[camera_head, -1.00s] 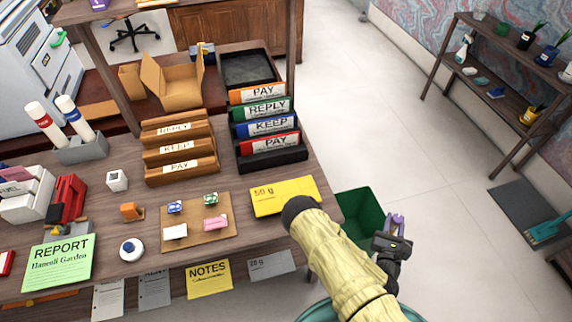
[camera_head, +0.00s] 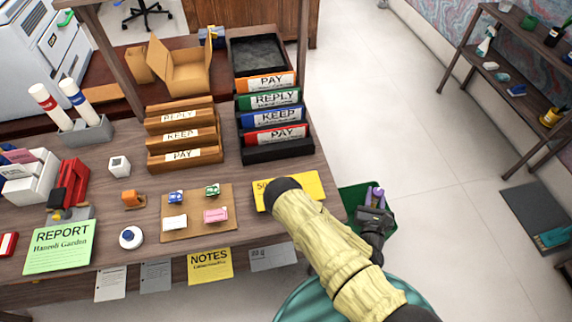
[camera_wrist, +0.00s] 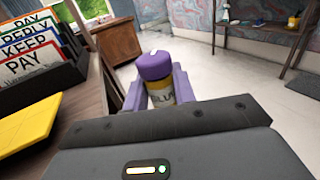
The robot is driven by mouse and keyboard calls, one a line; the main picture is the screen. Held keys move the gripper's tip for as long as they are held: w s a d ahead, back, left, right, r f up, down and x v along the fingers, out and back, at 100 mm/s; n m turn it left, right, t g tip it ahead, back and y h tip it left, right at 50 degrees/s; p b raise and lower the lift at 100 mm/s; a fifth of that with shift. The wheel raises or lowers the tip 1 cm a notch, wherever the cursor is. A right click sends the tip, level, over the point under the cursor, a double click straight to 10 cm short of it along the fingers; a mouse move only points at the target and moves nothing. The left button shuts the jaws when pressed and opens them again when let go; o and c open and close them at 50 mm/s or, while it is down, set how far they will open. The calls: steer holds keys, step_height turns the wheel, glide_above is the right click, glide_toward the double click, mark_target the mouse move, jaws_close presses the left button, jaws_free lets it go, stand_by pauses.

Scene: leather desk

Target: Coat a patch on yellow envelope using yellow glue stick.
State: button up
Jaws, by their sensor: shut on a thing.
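The yellow envelope (camera_head: 308,184) lies flat near the right front corner of the wooden desk (camera_head: 215,252). My arm covers its lower left part in the head view. Its edge also shows at the left of the wrist view (camera_wrist: 25,120). My gripper (camera_wrist: 160,92) has purple fingers and is shut on the yellow glue stick (camera_wrist: 160,100). The stick stands upright between the fingers with its purple top upward and a partly hidden label. In the head view my gripper (camera_head: 375,196) is off the desk's right edge, to the right of the envelope.
A green bin (camera_head: 352,197) stands on the floor beside the desk, partly behind my gripper. Labelled file holders (camera_head: 275,135) stand behind the envelope. A brown board (camera_head: 197,235) with small coloured items lies to its left.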

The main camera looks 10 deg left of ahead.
steer(key=s+a+r+m+h, duration=0.1)
steer(key=a+r, duration=0.3)
steer(key=a, duration=0.5)
steer(key=s+a+r+m+g+h+b, duration=0.1)
steer(key=s+a+r+m+h, duration=0.1)
steer(key=a, duration=0.7)
steer(key=s+a+r+m+h, duration=0.2)
steer(key=a+r+h, duration=0.2)
steer(key=a+r, duration=0.4)
steer(key=shift+s+a+r+g+h, duration=0.15)
steer(key=shift+s+a+g+h, duration=0.2)
steer(key=shift+a, duration=0.6)
steer(key=shift+s+b, duration=0.1)
steer(key=shift+b, duration=0.25)
